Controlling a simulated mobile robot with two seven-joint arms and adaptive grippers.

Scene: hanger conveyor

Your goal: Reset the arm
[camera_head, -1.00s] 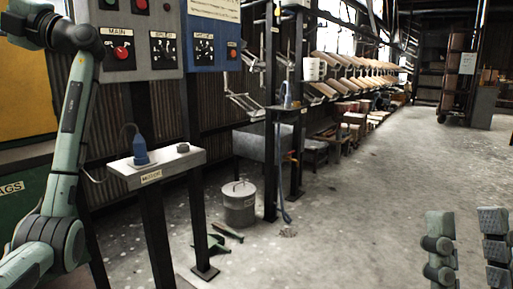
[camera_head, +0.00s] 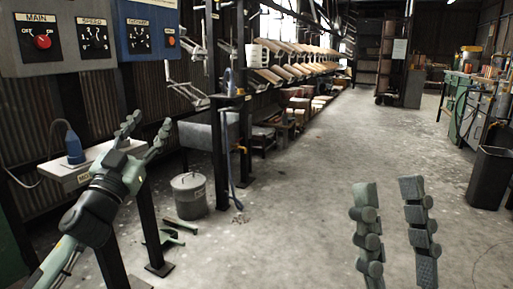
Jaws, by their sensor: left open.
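My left gripper (camera_head: 149,122) is open and empty, its two grey-green fingers spread and pointing up and to the right. My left arm (camera_head: 68,246) comes in from the lower left. My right gripper (camera_head: 387,186) shows at the bottom right, its two segmented fingers apart with nothing between them. My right arm is out of view.
Control panels with a red MAIN knob (camera_head: 42,42) stand at the upper left. A lidded metal bin (camera_head: 189,196) and green tools (camera_head: 178,226) are on the floor. Racks line the wall. A dark bin (camera_head: 489,178) stands at the right. The middle floor is clear.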

